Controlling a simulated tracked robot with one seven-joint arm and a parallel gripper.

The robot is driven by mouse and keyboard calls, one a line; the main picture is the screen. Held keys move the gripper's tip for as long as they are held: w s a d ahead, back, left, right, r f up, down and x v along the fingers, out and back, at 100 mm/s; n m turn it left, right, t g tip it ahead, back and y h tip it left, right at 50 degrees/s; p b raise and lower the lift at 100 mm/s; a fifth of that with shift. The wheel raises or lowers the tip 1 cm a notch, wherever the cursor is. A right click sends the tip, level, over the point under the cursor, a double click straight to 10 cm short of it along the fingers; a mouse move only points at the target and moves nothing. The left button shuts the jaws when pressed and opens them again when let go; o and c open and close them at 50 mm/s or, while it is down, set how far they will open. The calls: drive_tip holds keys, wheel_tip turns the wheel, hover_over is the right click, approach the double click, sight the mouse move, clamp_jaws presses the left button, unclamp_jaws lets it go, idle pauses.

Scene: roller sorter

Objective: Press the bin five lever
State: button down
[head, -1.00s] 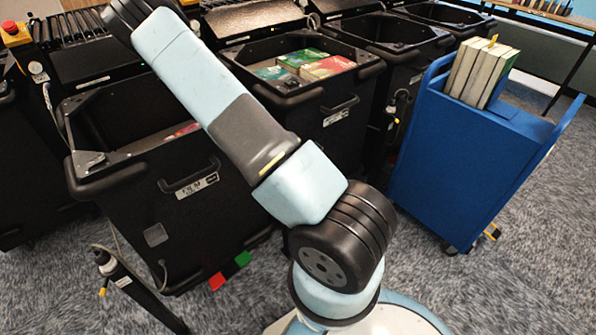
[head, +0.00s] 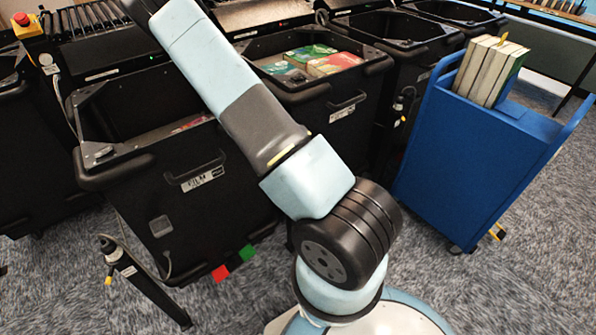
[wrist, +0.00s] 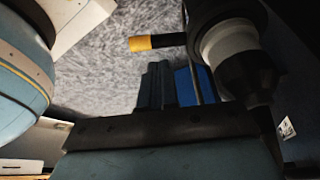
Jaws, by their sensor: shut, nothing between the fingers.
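A lever with a black stem and yellow tip (wrist: 142,43) shows at the top middle of the wrist view. It joins a dark post with a pale ring (wrist: 232,48) at the upper right. The head view does not show my gripper, as the arm leaves at the top. A yellow-tipped lever post (head: 133,270) stands at lower left there. I cannot tell which lever is bin five's.
Black bins (head: 190,215) stand in a row along the sorter; one holds books (head: 335,64). A blue cart (head: 475,165) with upright books stands at right. Grey carpet (head: 440,285) is free in front.

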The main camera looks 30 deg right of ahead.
wheel_tip(320, 180, up, 10)
drive_tip(key=a, duration=0.1)
drive_tip(key=shift+w, duration=0.3)
idle(0.6)
drive_tip(key=shift+f, duration=0.1)
idle(0.4)
drive_tip(key=s+a+r+n+t+y, duration=0.1)
drive_tip(key=a+r+n+y, duration=0.2)
drive_tip(key=a+r+n, duration=0.5)
drive_tip(key=s+a+r+n+t+y, duration=0.25)
drive_tip(key=a+r, duration=0.35)
drive_tip(key=r, duration=0.6)
drive_tip(key=s+a+r+n+t+h, duration=0.1)
drive_tip(key=s+r+n, duration=0.5)
drive_tip(key=s+r, duration=0.2)
drive_tip(key=s+a+r+n+t, duration=0.2)
drive_tip(key=s+r+n, duration=0.3)
drive_tip(key=s+r, duration=0.3)
wheel_tip(320, 180, up, 4)
drive_tip(key=shift+f+n+h, duration=0.1)
drive_tip(key=shift+n+h, duration=0.25)
